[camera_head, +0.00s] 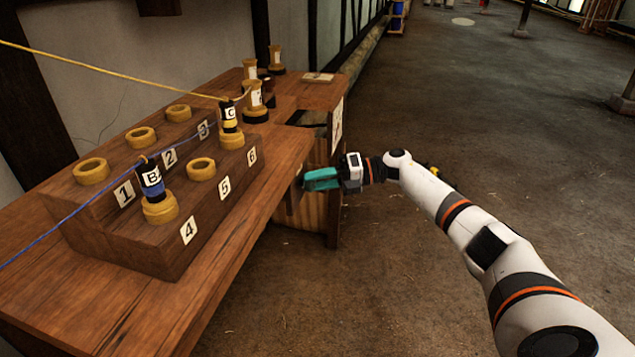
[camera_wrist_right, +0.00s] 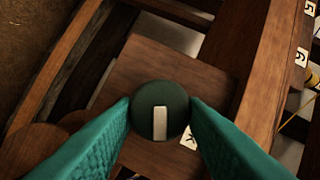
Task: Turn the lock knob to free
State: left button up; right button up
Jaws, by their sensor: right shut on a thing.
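The lock knob (camera_wrist_right: 160,108) shows in the right wrist view as a round dark green knob with a pale bar on its face. It sits on a brown wooden block, and a white label with a black mark (camera_wrist_right: 189,138) is partly visible beside it. My right gripper (camera_wrist_right: 159,112) has its teal fingers closed on both sides of the knob. In the head view my right gripper (camera_head: 304,181) reaches to the right side of the wooden bench, and the knob is hidden there. My left gripper is not in view.
The wooden bench (camera_head: 215,285) carries a stepped block (camera_head: 130,245) with yellow rings and numbered labels. Bobbin B (camera_head: 152,180) has a blue cord, and bobbin C (camera_head: 229,113) a yellow cord. More bobbins stand at the far end. The floor right of the bench is open.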

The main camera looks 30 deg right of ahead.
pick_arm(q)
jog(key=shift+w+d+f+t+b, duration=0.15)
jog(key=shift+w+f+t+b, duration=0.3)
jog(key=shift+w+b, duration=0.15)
pick_arm(e)
jog(key=m+y, duration=0.1)
jog(key=m, duration=0.1)
jog(key=m+t+y, duration=0.1)
jog(key=m, duration=0.2)
jog(key=m+y, duration=0.1)
jog(key=m, duration=0.2)
jog(key=shift+f, duration=0.4)
jog(key=o, duration=1)
